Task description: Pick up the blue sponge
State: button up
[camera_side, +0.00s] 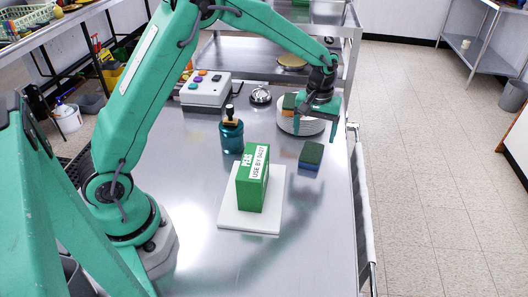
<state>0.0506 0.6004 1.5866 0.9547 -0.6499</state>
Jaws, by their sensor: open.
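The blue sponge (309,164) lies on the steel table right of the middle, with a dark green scouring top and a blue lower part. My gripper (315,128) is open and empty, its fingers pointing down. In the picture it is above and slightly behind the blue sponge, apart from it, and in front of the plates. A second sponge with a green top and an orange lower part (288,109) rests on the stack of white plates (287,126), partly behind my gripper.
A green box (252,190) stands on a white board (231,220) in front. A teal pump bottle (231,137), a button box (205,90) and a bell (260,94) stand left and behind. The table's right edge with a rail (365,215) is close to the blue sponge. The front right table is clear.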

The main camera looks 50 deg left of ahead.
aim_at(312, 152)
jog(key=shift+f, duration=1.1)
jog(key=shift+f, duration=0.1)
jog(key=shift+d+f, duration=0.1)
jog(key=shift+f, duration=2.4)
jog(key=c, duration=1)
